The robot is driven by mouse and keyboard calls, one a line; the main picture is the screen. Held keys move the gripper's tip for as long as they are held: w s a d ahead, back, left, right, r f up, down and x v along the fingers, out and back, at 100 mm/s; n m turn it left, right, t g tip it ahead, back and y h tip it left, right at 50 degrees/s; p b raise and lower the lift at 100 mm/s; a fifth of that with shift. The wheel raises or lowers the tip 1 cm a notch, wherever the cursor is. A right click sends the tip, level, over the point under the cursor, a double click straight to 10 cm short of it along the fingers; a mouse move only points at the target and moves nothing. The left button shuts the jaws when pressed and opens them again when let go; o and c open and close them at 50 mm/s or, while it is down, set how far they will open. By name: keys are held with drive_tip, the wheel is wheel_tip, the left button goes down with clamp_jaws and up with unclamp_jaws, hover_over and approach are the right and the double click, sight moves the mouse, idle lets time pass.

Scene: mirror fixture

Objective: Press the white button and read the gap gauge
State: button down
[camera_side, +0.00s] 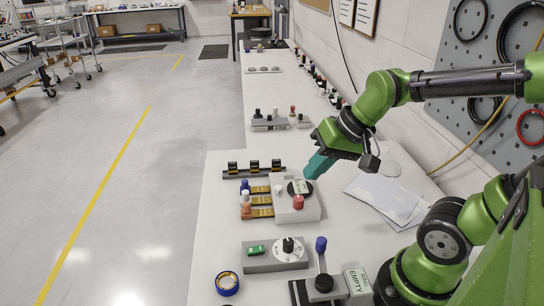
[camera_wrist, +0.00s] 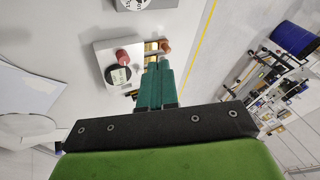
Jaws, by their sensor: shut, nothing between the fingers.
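A pale box (camera_side: 310,212) on the bench carries a small white button (camera_side: 279,189), a red button (camera_side: 298,202) and a round dark-rimmed gauge (camera_side: 300,187). The gauge's reading is too small to make out. In the wrist view the box (camera_wrist: 104,48) shows with its red button (camera_wrist: 123,56) and gauge (camera_wrist: 118,75); I cannot make out the white button there, and my fingers cover part of that side. My gripper (camera_side: 312,172), with teal fingers, is shut and empty, tilted down above the back of the box. Its shut fingertips also show in the wrist view (camera_wrist: 159,66).
Yellow-and-black slides with coloured knobs (camera_side: 258,199) adjoin the box's left side. A grey box with a dial (camera_side: 275,256), a blue-handled lever (camera_side: 321,258) and a tape roll (camera_side: 227,283) stand in front. Papers (camera_side: 385,199) lie to the right.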

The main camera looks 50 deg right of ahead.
drive_tip(key=r, duration=0.1)
drive_tip(key=s+a+r+n+t, duration=0.1)
drive_tip(key=s+r+n, duration=0.1)
drive_tip(key=shift+a+r+t, duration=0.2)
drive_tip(key=shift+a+t, duration=0.1)
drive_tip(key=shift+a, duration=0.05)
